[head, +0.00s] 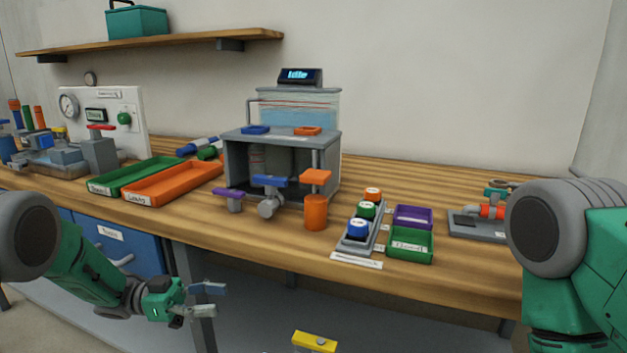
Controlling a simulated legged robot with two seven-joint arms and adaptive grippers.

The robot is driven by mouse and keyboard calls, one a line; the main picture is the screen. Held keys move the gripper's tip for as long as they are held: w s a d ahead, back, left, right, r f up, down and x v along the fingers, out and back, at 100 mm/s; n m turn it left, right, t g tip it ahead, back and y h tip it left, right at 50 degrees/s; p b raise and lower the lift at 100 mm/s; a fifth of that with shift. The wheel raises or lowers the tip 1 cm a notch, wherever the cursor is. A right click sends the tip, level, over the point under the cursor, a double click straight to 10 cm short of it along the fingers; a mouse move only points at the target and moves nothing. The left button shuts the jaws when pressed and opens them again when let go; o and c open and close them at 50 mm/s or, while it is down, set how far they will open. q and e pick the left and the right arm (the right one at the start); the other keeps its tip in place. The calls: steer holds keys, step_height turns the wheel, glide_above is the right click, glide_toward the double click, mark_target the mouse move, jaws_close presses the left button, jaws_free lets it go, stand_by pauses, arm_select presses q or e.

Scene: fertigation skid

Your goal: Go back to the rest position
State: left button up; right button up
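My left gripper (206,300) hangs low at the left, in front of the bench's front edge and below its top. Its two fingers are spread apart, with nothing between them. My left arm comes in from the left edge, bent downward. My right arm shows only as a grey joint and green housing at the right edge; its gripper is out of the picture. The wooden bench (460,276) runs across the view. The grey skid (235,160) with a water tank (298,108) and a small display (300,77) stands at its middle.
Green (140,175) and orange (172,183) trays lie left of the skid. Blue drawers (118,247) and a bench leg (190,290) are near my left arm. A yellow object (314,342) shows at the bottom.

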arm_select(q)
steer(key=d+f+n+t+y+p, duration=0.2)
steer(key=d+f+n+t+y, duration=0.25)
steer(key=n+t, duration=0.4)
steer(key=s+a+f+n+t+y+p, duration=0.2)
steer(key=s+f+n+y+p, duration=0.1)
steer(key=s+f+n+y, duration=0.4)
steer(key=s+a+f+g+y, duration=0.1)
steer(key=s+a+g+y, duration=0.1)
steer(key=s, duration=0.7)
steer(key=s+a+f+n+g+y+p, duration=0.1)
steer(key=s+a+g+y, duration=0.2)
steer(key=s, duration=0.7)
steer(key=s+a+f+n+g+y+p, duration=0.1)
steer(key=s+a+g+y, duration=0.2)
steer(key=s, duration=0.6)
steer(key=shift+s+a+f+g, duration=0.35)
steer(key=shift+a+g, duration=0.1)
steer(key=shift+a, duration=0.7)
arm_select(e)
step_height(320, 180, up, 7)
steer(key=shift+d+r, duration=0.15)
steer(key=shift+d, duration=0.25)
arm_select(q)
steer(key=shift+a, duration=0.1)
arm_select(e)
steer(key=shift+a, duration=0.1)
arm_select(q)
steer(key=shift+w, duration=0.1)
